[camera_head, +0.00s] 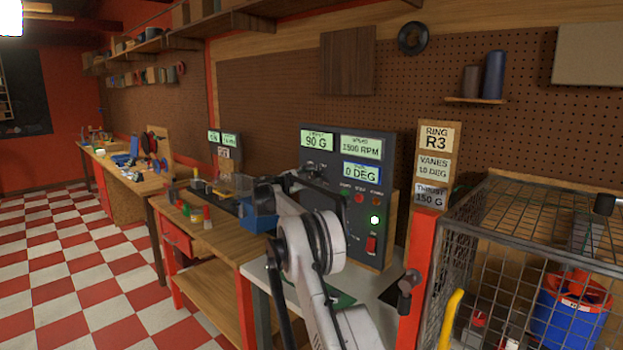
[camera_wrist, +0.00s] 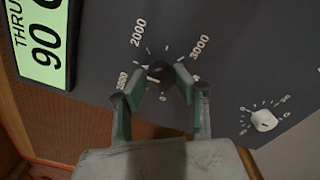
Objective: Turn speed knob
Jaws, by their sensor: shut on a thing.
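The speed knob (camera_wrist: 160,71) is a small dark knob in the wrist view, ringed by a dial with marks 1000, 2000 and 3000. My gripper (camera_wrist: 159,75) is shut on it, one green-lined finger on each side; the fingers partly cover the knob and the lower dial. The knob sits on the dark grey control panel (camera_head: 312,170), which stands upright on the bench in the head view. The panel's displays read 90 G, 1500 RPM and 0 DEG. In the head view my arm hides the knob and the fingertips.
A second, white knob (camera_wrist: 263,120) sits to the right on the panel. The panel also has a lit round lamp (camera_head: 375,220) and a red rocker switch (camera_head: 371,244). A wire cage (camera_head: 470,250) with a blue ducted rotor (camera_head: 570,312) stands at the right. A sign post (camera_head: 434,165) reads R3, 10 DEG, 150 G.

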